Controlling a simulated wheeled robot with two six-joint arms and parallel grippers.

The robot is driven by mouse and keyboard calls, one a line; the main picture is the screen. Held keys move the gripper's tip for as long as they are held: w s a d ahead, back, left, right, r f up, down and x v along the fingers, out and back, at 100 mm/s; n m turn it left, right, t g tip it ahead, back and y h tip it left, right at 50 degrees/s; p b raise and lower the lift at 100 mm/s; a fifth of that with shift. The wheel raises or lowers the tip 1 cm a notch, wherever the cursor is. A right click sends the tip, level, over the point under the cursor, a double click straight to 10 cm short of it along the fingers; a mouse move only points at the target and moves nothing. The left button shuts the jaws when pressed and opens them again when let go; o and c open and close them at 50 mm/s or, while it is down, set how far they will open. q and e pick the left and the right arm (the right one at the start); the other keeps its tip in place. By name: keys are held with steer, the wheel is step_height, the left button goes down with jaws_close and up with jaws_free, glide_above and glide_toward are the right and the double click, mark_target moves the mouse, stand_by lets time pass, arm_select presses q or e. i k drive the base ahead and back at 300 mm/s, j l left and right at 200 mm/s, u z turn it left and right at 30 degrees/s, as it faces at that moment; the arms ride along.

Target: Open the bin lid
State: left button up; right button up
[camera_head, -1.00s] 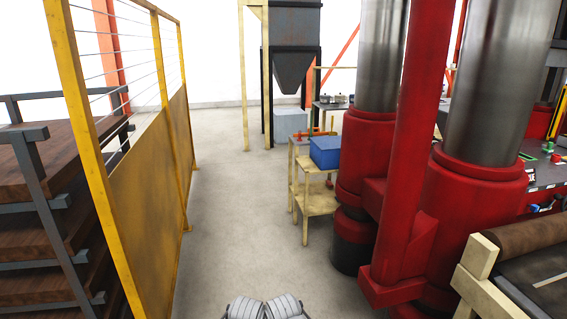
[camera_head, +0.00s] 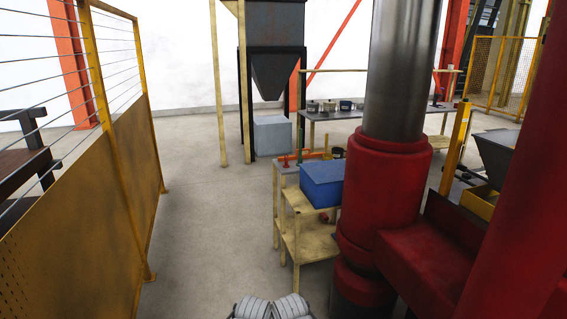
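A blue box (camera_head: 322,183) with a flat closed top stands on a wooden shelf stand (camera_head: 308,236) right of the middle. A pale grey-blue box (camera_head: 272,134) sits on the floor under a dark hopper (camera_head: 273,68) farther back. I cannot tell for sure which of the two is the bin. Neither gripper shows. Only two grey ribbed parts, likely mine, show at the bottom edge.
A yellow fence (camera_head: 82,200) runs along the left. Large red press columns (camera_head: 388,185) block the right, close to the stand. A long table (camera_head: 330,115) with pots stands at the back. The concrete floor between fence and stand is clear.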

mark_target(331, 171)
steer(key=i+j+z, duration=0.45)
steer(key=i, duration=0.65)
steer(key=i+j+z, duration=0.45)
steer(key=i+j, duration=0.2)
steer(key=i, duration=0.45)
steer(key=i+j+z, duration=0.45)
steer(key=i+j, duration=0.45)
steer(key=j, duration=0.2)
